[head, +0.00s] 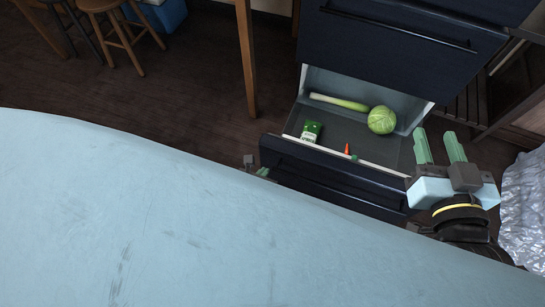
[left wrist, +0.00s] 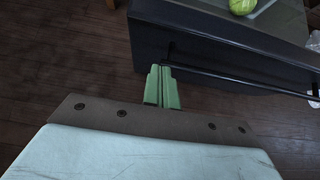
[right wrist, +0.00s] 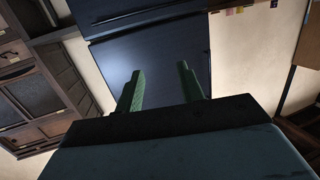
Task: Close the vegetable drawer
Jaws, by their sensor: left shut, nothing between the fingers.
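The vegetable drawer (head: 300,141) is pulled out at the bottom of a dark blue fridge (head: 385,45). Inside lie a leek (head: 340,102), a cabbage (head: 381,120), a green and white packet (head: 311,131) and a small carrot (head: 347,149). My left gripper (head: 263,172) is mostly hidden in the head view. In the left wrist view it (left wrist: 161,70) is shut and empty, in front of the drawer face by the left end of a dark bar handle (left wrist: 240,80). My right gripper (head: 438,142) is open and empty, right of the drawer; it shows in the right wrist view (right wrist: 160,72).
A closed dark drawer with a bar handle (head: 400,29) is above the open one. Wooden stools (head: 118,35) and a blue bin (head: 163,14) stand at the back left. A wooden shelf unit (head: 510,100) and a crinkled silvery object (head: 525,200) are at the right. Dark floor is clear on the left.

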